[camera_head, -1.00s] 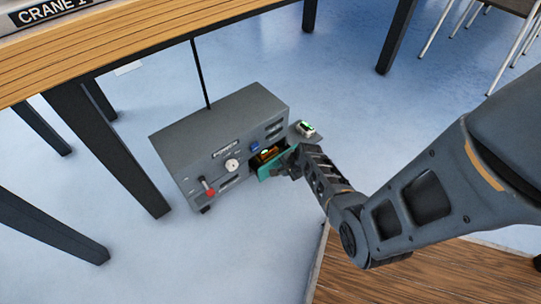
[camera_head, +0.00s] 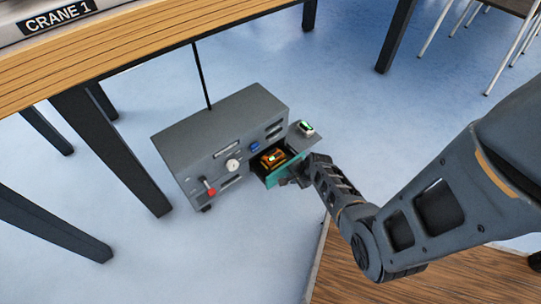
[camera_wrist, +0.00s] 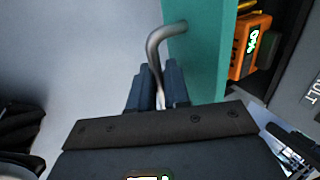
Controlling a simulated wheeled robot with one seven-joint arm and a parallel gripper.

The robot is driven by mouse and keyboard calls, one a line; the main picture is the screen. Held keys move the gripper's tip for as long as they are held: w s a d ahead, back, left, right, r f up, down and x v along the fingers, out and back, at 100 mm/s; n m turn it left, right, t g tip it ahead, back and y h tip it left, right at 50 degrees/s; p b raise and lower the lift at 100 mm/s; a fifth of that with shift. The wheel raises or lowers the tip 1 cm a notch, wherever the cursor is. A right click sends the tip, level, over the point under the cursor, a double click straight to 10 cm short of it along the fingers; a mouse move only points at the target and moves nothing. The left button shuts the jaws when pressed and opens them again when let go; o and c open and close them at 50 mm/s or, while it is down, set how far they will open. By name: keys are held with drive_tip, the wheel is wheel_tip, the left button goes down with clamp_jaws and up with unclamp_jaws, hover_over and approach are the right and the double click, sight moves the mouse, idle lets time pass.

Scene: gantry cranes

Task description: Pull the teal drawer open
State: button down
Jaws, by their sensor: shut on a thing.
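The teal drawer (camera_head: 284,174) is at the lower right of a grey box on the floor and stands partly open. Its teal front also shows in the wrist view (camera_wrist: 205,55), with a bent metal handle (camera_wrist: 156,45) on it. My gripper (camera_head: 297,175) is at the drawer front. In the wrist view my gripper (camera_wrist: 155,88) is shut on the handle. An orange device (camera_head: 273,158) with a lit display lies inside the drawer, and it shows behind the teal front in the wrist view (camera_wrist: 249,45).
The grey box (camera_head: 225,130) carries a red-handled lever (camera_head: 208,188), a white knob (camera_head: 233,165) and a blue part (camera_head: 254,147). A small green and white item (camera_head: 306,127) sits on a side shelf. A wooden table (camera_head: 130,48) with dark legs stands over the left. Blue floor is open in front.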

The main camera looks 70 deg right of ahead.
drive_tip(key=shift+s+a+p, duration=0.25)
drive_tip(key=shift+s+a, duration=0.15)
drive_tip(key=shift+s, duration=0.25)
drive_tip(key=shift+s+a+p, duration=0.2)
drive_tip(key=shift+s+a, duration=0.15)
drive_tip(key=shift+s, duration=0.25)
drive_tip(key=shift+c, duration=2.2)
unclamp_jaws()
drive_tip(key=shift+w, duration=0.1)
wheel_tip(320, 180, up, 7)
drive_tip(key=p, duration=0.7)
